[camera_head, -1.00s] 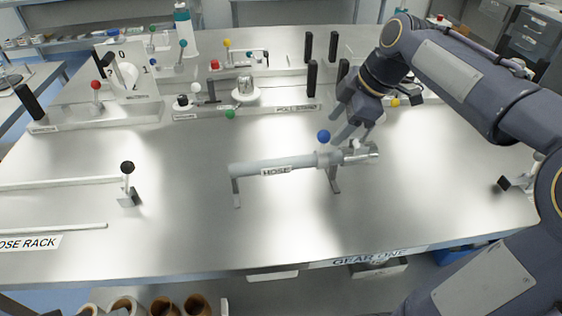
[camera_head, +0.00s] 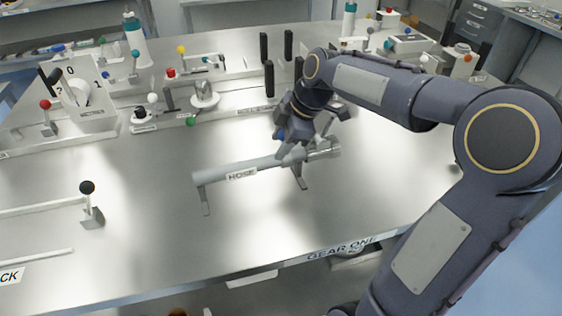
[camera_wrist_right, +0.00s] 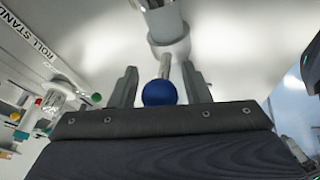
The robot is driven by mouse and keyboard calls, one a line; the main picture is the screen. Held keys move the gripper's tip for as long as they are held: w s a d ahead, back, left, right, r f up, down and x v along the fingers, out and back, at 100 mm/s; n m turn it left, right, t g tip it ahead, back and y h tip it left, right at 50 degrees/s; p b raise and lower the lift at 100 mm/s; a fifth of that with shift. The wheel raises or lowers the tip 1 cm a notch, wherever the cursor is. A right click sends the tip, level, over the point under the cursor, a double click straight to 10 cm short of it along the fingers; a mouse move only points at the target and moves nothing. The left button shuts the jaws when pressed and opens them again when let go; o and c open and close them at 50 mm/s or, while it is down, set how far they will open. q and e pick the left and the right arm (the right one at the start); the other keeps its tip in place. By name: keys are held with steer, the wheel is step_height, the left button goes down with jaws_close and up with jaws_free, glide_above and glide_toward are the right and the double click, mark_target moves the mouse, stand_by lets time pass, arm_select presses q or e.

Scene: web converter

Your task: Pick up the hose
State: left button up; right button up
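The hose (camera_head: 218,175) is a grey tube with a HOSE label, lying level on thin metal supports above the steel table. Its right end is a metal fitting. My right gripper (camera_head: 292,148) is at the hose's right part, coming from behind and above. In the right wrist view, a blue ball knob (camera_wrist_right: 159,93) on a short stem sits between the two fingers of my right gripper (camera_wrist_right: 160,86). The fingers are apart, with a gap on each side of the knob. In the head view my gripper mostly hides the knob. My left gripper is not in view.
Black upright posts (camera_head: 269,78) stand behind my right gripper. Levers with coloured knobs and a dial box (camera_head: 92,118) stand at the back left. A black-knobbed lever (camera_head: 88,188) is at the left. The table's front middle (camera_head: 150,240) is clear.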

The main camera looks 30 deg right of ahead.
jaws_close()
steer(key=shift+r, duration=0.1)
stand_by(1.1)
